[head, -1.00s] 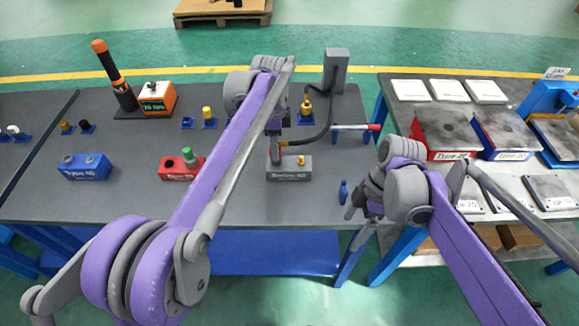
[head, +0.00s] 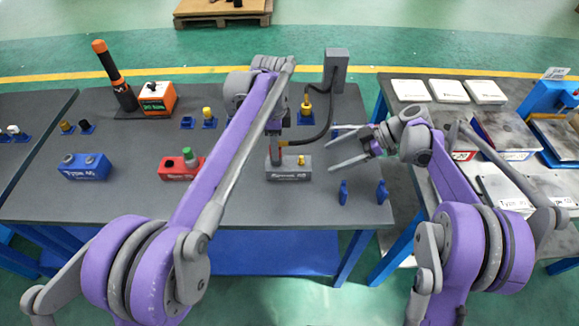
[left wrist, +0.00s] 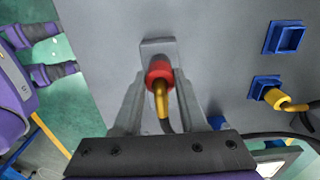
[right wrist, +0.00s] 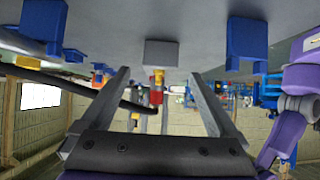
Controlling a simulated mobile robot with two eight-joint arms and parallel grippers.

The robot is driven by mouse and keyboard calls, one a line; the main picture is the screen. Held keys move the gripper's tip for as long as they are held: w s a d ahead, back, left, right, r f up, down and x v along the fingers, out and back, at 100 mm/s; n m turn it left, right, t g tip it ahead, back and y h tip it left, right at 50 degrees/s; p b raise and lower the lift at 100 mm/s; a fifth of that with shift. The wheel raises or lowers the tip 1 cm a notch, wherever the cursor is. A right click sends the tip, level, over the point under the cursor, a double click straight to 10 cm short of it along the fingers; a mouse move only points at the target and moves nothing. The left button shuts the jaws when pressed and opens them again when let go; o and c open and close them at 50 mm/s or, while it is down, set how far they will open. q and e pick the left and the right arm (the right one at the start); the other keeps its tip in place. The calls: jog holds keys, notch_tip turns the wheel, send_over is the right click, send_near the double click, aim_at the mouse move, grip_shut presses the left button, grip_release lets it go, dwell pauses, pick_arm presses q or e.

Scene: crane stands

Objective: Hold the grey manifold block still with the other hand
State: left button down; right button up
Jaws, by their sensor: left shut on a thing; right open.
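The grey manifold block (head: 288,174) sits on the dark bench, with a yellow fitting on its top right. My left gripper (head: 275,148) is above the block's left part, shut on a connector. In the left wrist view the connector (left wrist: 159,75) has a red collar and a yellow end, and the block (left wrist: 157,47) shows just beyond it. My right gripper (head: 334,151) is open and empty, to the right of the block and apart from it. In the right wrist view the block (right wrist: 161,54) lies ahead, between the two open fingers.
A dark hose (head: 322,128) runs from the grey post (head: 336,72) toward the connector. Two blue holders (head: 343,192) (head: 381,191) stand in front of my right gripper. A red block (head: 178,172) and a blue block (head: 84,168) stand to the left. Bare bench lies in front of the grey block.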

jog(key=shift+x, duration=4.15)
grip_shut()
